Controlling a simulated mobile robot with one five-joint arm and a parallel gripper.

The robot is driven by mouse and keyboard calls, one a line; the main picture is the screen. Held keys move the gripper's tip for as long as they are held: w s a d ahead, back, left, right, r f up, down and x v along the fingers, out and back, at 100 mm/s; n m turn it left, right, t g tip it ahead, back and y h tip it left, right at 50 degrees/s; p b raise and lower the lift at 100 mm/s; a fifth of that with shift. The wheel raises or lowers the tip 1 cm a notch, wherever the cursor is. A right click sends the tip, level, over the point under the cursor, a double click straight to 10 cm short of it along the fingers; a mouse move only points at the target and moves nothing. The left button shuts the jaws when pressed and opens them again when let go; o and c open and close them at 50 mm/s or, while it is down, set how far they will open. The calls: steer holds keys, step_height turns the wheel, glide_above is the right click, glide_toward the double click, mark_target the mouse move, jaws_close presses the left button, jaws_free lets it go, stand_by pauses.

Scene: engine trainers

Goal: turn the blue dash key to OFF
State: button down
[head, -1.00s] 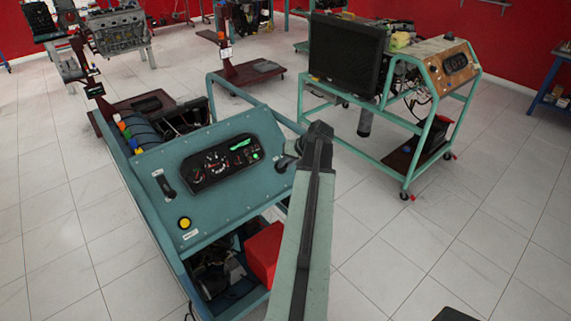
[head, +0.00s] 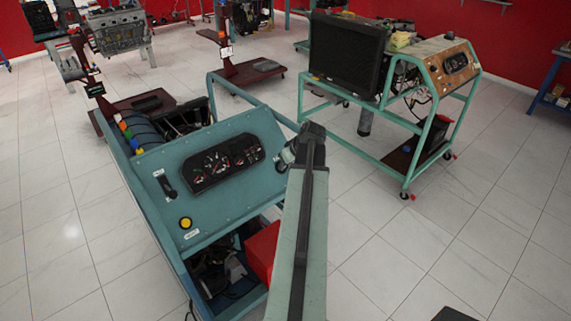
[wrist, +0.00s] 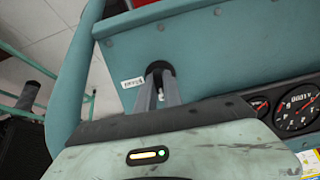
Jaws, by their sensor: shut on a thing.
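The blue-green dash panel (head: 215,205) of the near engine trainer carries the gauge cluster (head: 224,161). The cluster's gauges show in the wrist view (wrist: 298,108), and no green lamp is lit on it now. My gripper (wrist: 158,84) is shut at the dark round key switch (wrist: 158,67), beside a small white label (wrist: 132,82). The blue dash key is hidden between the fingers, so its angle cannot be read. In the head view my gripper (head: 287,154) is at the panel's right edge, partly behind my arm.
A yellow button (head: 186,223) and a black lever (head: 166,185) sit on the panel's left. The trainer's tube frame (head: 235,91) rises behind it. A second trainer with a black radiator (head: 345,60) stands at the back right.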

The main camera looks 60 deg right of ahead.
steer(key=shift+n, duration=0.3)
steer(key=c, duration=1.5)
jaws_free()
steer(key=p+v, duration=0.6)
steer(key=v, duration=0.1)
steer(key=shift+s+a+r+p, duration=0.1)
steer(key=shift+s+r+p, duration=0.15)
steer(key=shift+r+p, duration=0.05)
